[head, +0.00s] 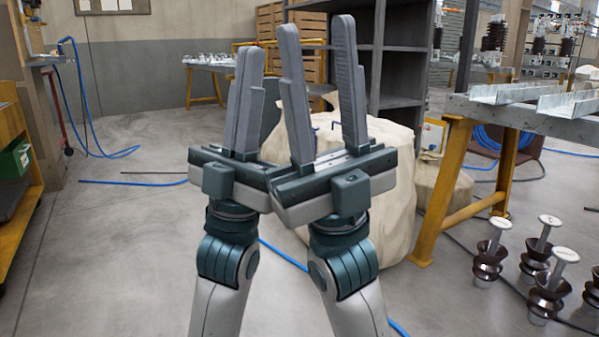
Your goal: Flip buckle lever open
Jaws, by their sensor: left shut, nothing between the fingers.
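My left gripper (247,60) is raised upright in the middle of the head view, its two fingers together and empty. My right gripper (316,27) is upright just to its right, its fingers apart with nothing between them. The two gripper bodies overlap in the picture, and I cannot tell whether they touch. No buckle lever can be made out. Pale metal channel frames (512,93) lie on the grey-topped workbench (560,119) at the right, well away from both grippers.
A large cream sack (392,215) stands behind my grippers. Brown insulators (546,290) stand on the floor at lower right. A yellow-legged table (205,68) and dark shelving (400,60) are at the back. Blue hoses (125,182) cross the floor. The left floor is mostly clear.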

